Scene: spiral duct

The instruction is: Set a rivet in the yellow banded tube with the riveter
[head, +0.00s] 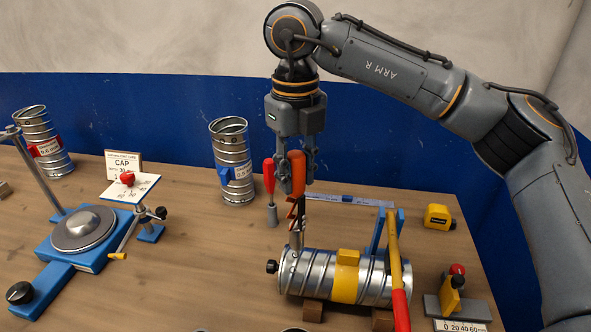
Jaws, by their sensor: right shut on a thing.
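The yellow banded tube (345,276) is a ribbed metal duct. It lies on its side across wooden blocks at the front right of the bench, with a yellow band around its middle. My right gripper (291,178) is above the tube's left end, pointing down and shut on the riveter (298,212). The riveter has red-orange grips and stands upright, nose down. Its metal nose reaches the tube's upper left end; I cannot tell whether it touches or sits in a hole. The gripper fingers hide part of the riveter. My left gripper is out of view.
A yellow lever with a red end (398,265) crosses the tube's right end. A blue-banded duct (232,170) and a red-banded duct (42,143) stand behind. A blue-based device (80,240) is left, a yellow tape measure (438,217) right.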

